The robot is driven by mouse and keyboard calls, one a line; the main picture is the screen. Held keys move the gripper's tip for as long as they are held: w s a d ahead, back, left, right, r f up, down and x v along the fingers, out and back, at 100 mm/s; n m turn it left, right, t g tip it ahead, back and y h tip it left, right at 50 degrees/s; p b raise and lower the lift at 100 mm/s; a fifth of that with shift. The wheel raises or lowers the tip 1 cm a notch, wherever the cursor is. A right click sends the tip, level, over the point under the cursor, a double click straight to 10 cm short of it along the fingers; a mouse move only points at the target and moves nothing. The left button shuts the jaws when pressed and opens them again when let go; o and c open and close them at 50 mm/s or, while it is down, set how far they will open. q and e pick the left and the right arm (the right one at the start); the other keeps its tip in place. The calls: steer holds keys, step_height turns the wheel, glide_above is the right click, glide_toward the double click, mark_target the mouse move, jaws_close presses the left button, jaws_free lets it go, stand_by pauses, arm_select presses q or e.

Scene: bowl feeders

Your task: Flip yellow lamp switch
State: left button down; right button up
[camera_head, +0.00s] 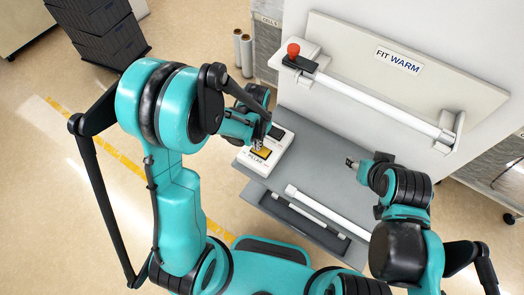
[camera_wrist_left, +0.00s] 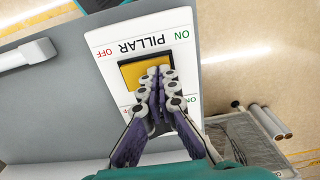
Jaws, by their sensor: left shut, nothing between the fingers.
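The yellow lamp switch (camera_wrist_left: 133,73) is a yellow rocker on a white panel (camera_wrist_left: 107,45) labelled PILLAR, with ON in green and OFF in red at its two ends. In the head view the yellow switch (camera_head: 262,153) sits on the grey shelf. My left gripper (camera_wrist_left: 157,73) is shut and empty. Its fingertips are over the yellow rocker and hide part of it; I cannot tell whether they touch. In the head view the left gripper (camera_head: 258,146) is at the panel. My right gripper (camera_head: 350,162) is above the shelf's right side, its fingers small and unclear.
A second, dark switch (camera_head: 276,133) is on the same panel. A white bar lamp (camera_head: 375,108) with a red knob (camera_head: 293,50) is on the wall board marked FIT WARM. Another white tube (camera_head: 330,212) lies along the shelf's front. The shelf middle (camera_head: 320,160) is clear.

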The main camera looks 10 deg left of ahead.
arm_select(q)
steer(key=shift+f, duration=0.1)
steer(key=shift+r+p, duration=2.35)
steer(key=shift+r, duration=1.2)
steer(key=s+a+f+n+t+b, duration=0.1)
steer(key=s+a+n+t+b, duration=0.1)
steer(key=s+b, duration=0.3)
steer(key=s+a+f+n+t+b, duration=0.2)
steer(key=s+t+b, duration=0.3)
steer(key=b, duration=0.9)
steer(key=shift+s+a+f+b, duration=0.15)
steer(key=shift+a+b, duration=0.15)
steer(key=shift+a, duration=0.05)
